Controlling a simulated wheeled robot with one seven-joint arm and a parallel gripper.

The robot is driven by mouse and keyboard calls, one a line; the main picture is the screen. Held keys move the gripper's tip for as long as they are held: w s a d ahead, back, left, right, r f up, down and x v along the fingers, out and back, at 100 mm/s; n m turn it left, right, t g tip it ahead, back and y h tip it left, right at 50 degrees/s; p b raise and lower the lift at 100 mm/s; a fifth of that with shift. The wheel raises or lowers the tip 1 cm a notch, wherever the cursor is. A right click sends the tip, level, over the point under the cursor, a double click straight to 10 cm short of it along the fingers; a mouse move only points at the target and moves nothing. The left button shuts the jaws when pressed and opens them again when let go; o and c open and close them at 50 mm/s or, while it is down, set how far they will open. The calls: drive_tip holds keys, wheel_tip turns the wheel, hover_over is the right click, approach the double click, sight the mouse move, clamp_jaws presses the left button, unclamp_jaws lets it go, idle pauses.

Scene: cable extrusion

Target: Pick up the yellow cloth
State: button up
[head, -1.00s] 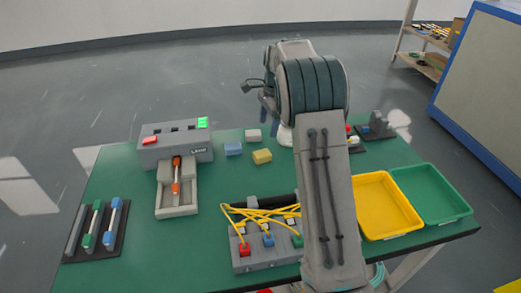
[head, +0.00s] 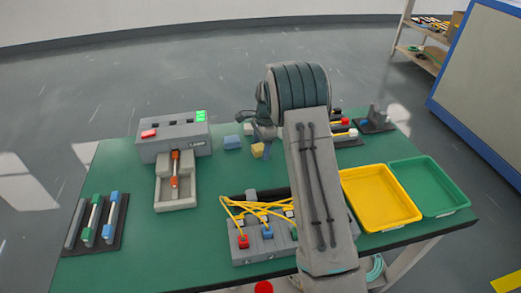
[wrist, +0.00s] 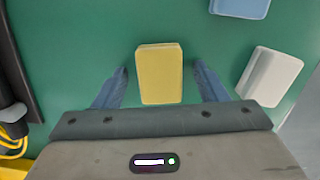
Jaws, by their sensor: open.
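The yellow cloth (head: 257,151) is a small folded pad lying on the green table, partly hidden by my gripper (head: 264,132) in the head view. In the wrist view the yellow cloth (wrist: 159,73) lies upright in the picture between my two blue-grey fingers, with green table showing on both sides of it. My gripper is open and empty, above the cloth. I cannot tell how high the fingertips are over the table.
A blue cloth (head: 232,142) and a white cloth (wrist: 269,76) lie close by. A grey device (head: 174,138) stands left. A cable block (head: 265,243) is in front. Yellow (head: 381,226) and green (head: 450,209) trays are right. Bare table (head: 130,190) lies left.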

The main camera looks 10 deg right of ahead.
sight(262, 147)
drive_tip(key=c, duration=1.1)
drive_tip(key=shift+o, duration=0.2)
drive_tip(key=shift+r, duration=0.55)
drive_tip(key=r, duration=0.3)
drive_tip(key=shift+s+d+r, duration=0.2)
drive_tip(key=shift+d+r, duration=0.05)
drive_tip(key=shift+d, duration=0.1)
drive_tip(key=s+d+r, duration=0.6)
drive_tip(key=s+d, duration=0.1)
drive_tip(key=shift+s+d+r+b, duration=0.2)
drive_tip(key=shift+s+d+b, duration=0.1)
drive_tip(key=shift+s+b, duration=0.05)
